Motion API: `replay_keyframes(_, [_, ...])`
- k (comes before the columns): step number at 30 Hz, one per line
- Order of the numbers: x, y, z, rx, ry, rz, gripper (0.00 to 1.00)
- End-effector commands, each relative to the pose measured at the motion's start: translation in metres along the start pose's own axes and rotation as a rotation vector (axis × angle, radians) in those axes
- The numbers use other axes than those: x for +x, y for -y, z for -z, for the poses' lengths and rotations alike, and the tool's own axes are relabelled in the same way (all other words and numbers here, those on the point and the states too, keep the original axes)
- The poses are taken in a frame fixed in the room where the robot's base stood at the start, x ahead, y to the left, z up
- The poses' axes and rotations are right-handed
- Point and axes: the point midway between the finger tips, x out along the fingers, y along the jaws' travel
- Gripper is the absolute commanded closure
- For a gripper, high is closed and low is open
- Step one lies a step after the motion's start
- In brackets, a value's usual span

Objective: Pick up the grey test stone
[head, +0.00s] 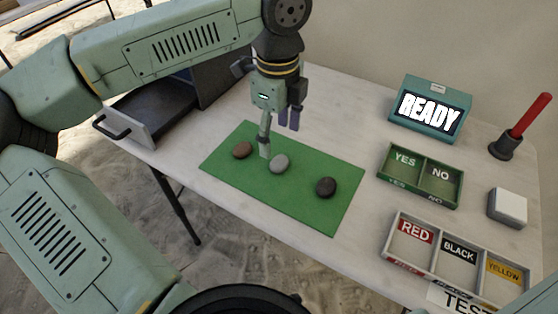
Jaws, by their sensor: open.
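The grey test stone (280,164) lies on the green mat (325,213), between a reddish-brown stone (242,150) on its left and a black stone (326,187) on its right. My gripper (279,138) is open and empty, pointing down over the mat. One finger comes down close to the left side of the grey stone. The other finger is higher in the picture, up and to the right of the stone. Whether the near finger touches the stone I cannot tell.
A green tray marked YES and NO (418,194) stands to the right. A tray marked RED, BLACK and YELLOW (439,268) is at front right. A READY screen (429,110), a red stick in a black holder (505,147) and a white block (507,207) stand beyond. An open drawer (126,128) is at left.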

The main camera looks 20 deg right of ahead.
Motion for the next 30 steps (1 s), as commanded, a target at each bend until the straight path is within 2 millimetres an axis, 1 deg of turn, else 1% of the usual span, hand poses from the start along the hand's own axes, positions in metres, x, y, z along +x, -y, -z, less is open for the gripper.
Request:
replay_keyframes(1, [0.007, 0.000, 0.000, 0.002, -0.002, -0.001, 0.35])
replay_keyframes(3, [0.015, 0.000, 0.001, 0.002, -0.002, 0.000, 0.35])
replay_keyframes(8, [0.026, 0.001, 0.001, 0.003, -0.004, 0.000, 0.35])
replay_keyframes(10, [0.033, 0.001, 0.002, 0.004, -0.006, 0.001, 0.35])
replay_keyframes(15, [0.060, 0.003, 0.002, 0.004, -0.006, 0.001, 0.35])
replay_keyframes(18, [0.070, 0.003, 0.002, 0.003, -0.004, 0.002, 0.35])
replay_keyframes(21, [0.074, 0.003, 0.003, 0.004, -0.004, 0.003, 0.35])
replay_keyframes(26, [0.074, 0.004, 0.002, 0.004, -0.004, 0.003, 0.35])
replay_keyframes(30, [0.074, 0.004, 0.002, 0.004, -0.004, 0.003, 0.43])
